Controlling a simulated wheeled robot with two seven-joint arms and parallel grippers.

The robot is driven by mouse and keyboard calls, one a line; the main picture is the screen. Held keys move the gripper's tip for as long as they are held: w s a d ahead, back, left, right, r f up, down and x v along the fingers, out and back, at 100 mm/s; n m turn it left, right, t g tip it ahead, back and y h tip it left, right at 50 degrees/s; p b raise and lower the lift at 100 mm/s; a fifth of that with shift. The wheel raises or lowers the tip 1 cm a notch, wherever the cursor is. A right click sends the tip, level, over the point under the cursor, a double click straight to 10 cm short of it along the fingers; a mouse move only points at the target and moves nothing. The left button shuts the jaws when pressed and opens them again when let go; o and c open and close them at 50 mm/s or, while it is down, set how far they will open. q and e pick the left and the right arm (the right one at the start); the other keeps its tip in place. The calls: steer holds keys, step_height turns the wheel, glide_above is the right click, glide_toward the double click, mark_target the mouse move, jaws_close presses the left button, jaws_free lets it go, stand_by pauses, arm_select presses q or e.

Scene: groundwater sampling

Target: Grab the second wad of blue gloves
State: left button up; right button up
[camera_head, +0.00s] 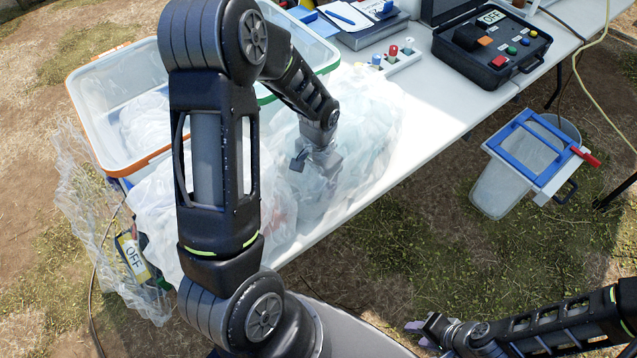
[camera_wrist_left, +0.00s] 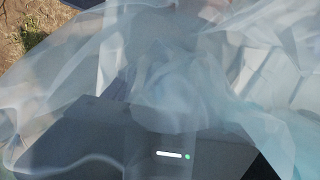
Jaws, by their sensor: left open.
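My left gripper (camera_head: 314,196) reaches down into a heap of clear plastic bags (camera_head: 372,122) on the white table. It is open, and its fingertips are veiled by the plastic. The left wrist view is filled with translucent plastic (camera_wrist_left: 185,75), with a dark grey body with a small white bar and green light below it. I cannot make out a wad of blue gloves in either view; whether one lies under the plastic is hidden. My right gripper (camera_head: 430,333) is low at the right, away from the table, and its opening is unclear.
An orange-rimmed bin (camera_head: 110,158) and a green-rimmed bin (camera_head: 328,58) stand at the left and back. A black control box (camera_head: 490,50) is at the table's right. A blue-framed bucket (camera_head: 527,150) stands beyond the edge. More bags hang at the left.

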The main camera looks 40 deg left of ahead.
mark_target(319, 181)
stand_by(0.3)
arm_select(q)
steer(key=c, duration=1.4)
step_height(319, 181, up, 10)
steer(key=shift+b, duration=0.45)
